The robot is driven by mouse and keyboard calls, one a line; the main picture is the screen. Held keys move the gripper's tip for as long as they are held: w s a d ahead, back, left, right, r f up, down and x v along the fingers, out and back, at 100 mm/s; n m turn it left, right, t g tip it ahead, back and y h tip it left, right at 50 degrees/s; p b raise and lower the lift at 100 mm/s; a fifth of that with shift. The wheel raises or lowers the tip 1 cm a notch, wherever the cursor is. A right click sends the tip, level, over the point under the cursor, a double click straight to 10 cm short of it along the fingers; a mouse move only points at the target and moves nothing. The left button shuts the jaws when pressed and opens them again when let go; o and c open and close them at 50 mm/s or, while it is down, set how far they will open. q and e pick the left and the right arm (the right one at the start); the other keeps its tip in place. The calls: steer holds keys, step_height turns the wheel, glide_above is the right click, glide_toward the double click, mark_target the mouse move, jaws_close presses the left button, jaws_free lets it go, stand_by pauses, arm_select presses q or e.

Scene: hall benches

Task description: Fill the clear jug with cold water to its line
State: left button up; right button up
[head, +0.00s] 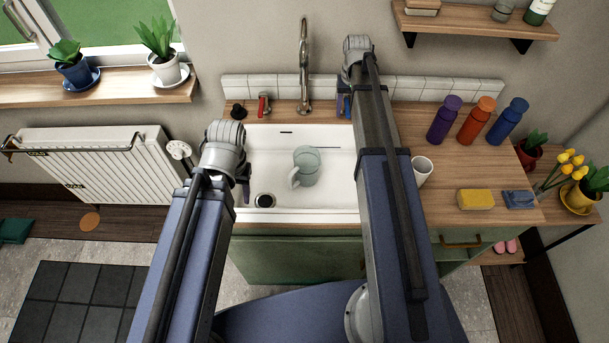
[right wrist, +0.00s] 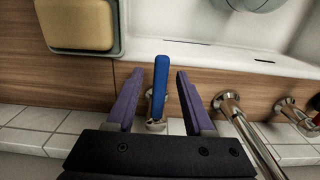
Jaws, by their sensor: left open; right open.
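The pale see-through jug (head: 306,165) is in the white sink (head: 335,200), its handle to the left. I cannot make out its line or any water in it. A tall metal tap (head: 303,75) stands behind the sink, with a red handle (head: 263,106) to its left and a blue handle (right wrist: 160,88) to its right. No stream shows. My right gripper (right wrist: 158,92) is open, with its purple fingers on either side of the blue handle and a gap on each side. My left gripper (head: 244,186) is open and empty above the sink's left part.
A white mug (head: 422,170), a yellow sponge (head: 475,199), a blue thing (head: 518,199) and three bottles (head: 476,120) stand on the counter to the right. A dark round thing (head: 238,111) is left of the red handle. A tan block (right wrist: 77,22) lies in a tray.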

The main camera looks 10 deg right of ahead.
stand_by(0.4)
steer(key=shift+s+d+n, duration=0.1)
steer(key=shift+d+n, duration=0.4)
steer(key=shift+n, duration=0.35)
steer(key=shift+d+n, duration=0.45)
steer(key=shift+n, duration=0.4)
steer(key=shift+w+d+n, duration=0.1)
steer(key=shift+d+n, duration=0.4)
steer(key=shift+n, duration=0.35)
steer(key=shift+w+d+n, duration=0.1)
steer(key=shift+d+n, duration=0.4)
steer(key=shift+n, duration=0.35)
steer(key=shift+s+a+m, duration=0.2)
steer(key=shift+a+m, duration=0.65)
steer(key=shift+m, duration=0.55)
stand_by(2.8)
